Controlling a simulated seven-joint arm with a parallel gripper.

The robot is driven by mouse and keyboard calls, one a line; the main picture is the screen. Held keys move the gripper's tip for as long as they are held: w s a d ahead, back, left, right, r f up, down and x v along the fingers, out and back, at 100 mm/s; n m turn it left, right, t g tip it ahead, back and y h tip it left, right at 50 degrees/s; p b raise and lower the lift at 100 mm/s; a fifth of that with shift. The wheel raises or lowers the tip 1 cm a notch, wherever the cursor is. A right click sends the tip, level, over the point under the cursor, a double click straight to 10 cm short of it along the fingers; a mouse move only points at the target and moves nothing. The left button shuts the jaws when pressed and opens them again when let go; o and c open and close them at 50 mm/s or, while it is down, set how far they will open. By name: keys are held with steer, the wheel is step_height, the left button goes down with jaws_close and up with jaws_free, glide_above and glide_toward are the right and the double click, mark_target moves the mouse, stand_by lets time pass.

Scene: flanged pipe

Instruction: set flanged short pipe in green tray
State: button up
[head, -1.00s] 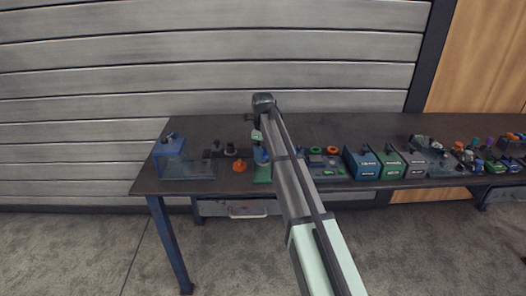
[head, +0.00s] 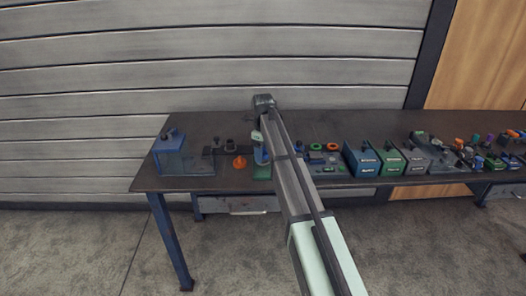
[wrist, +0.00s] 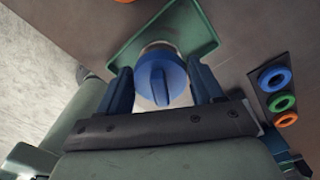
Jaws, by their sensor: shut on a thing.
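In the wrist view, my gripper (wrist: 162,88) is shut on the flanged short pipe (wrist: 158,80). From above, the pipe shows a blue round top with a raised bar and a pale ring behind it. The pipe is over the green tray (wrist: 206,38), whose rim shows beyond it. I cannot tell whether its bottom touches the tray floor. In the head view, the green tray (head: 262,173) is on the bench left of my arm, partly hidden by it. My gripper (head: 260,152) is just above it, small and partly covered.
An orange part (head: 239,162) stands left of the tray, with a blue box (head: 169,156) farther left. A panel with coloured rings (wrist: 278,96) lies to the right. Blue, green and grey bins (head: 391,161) and several small parts fill the bench's right side.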

steer(key=shift+f, duration=1.15)
stand_by(0.5)
steer(key=o, duration=1.2)
steer(key=shift+o, duration=0.5)
steer(key=shift+r, duration=3.5)
